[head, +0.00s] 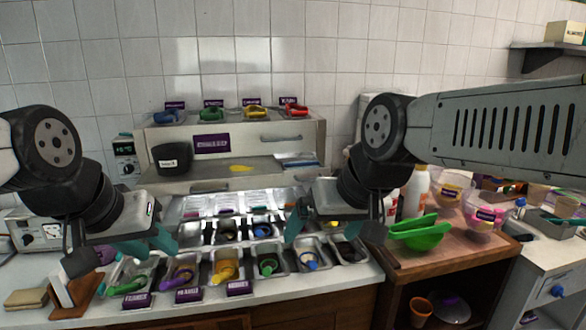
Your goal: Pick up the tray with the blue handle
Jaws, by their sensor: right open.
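A blue-handled item (169,116) sits at the left end of the top shelf, beside green, yellow and red ones. I cannot tell whether it is a tray. Blue handles also show in a bin (263,229) of the middle row and in a front-row bin (311,262). My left gripper (120,252) is open, with its fingers apart above the left end of the front row. My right gripper (335,232) is open and appears empty above the right end of the bins, partly hiding the rows behind it.
A metal topping station (314,140) stands against the tiled wall, with a black bowl (172,158) on its shelf. Green bowls (420,234), bottles and cups crowd the wooden counter (400,268) at the right. A brown board (80,300) lies at the front left.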

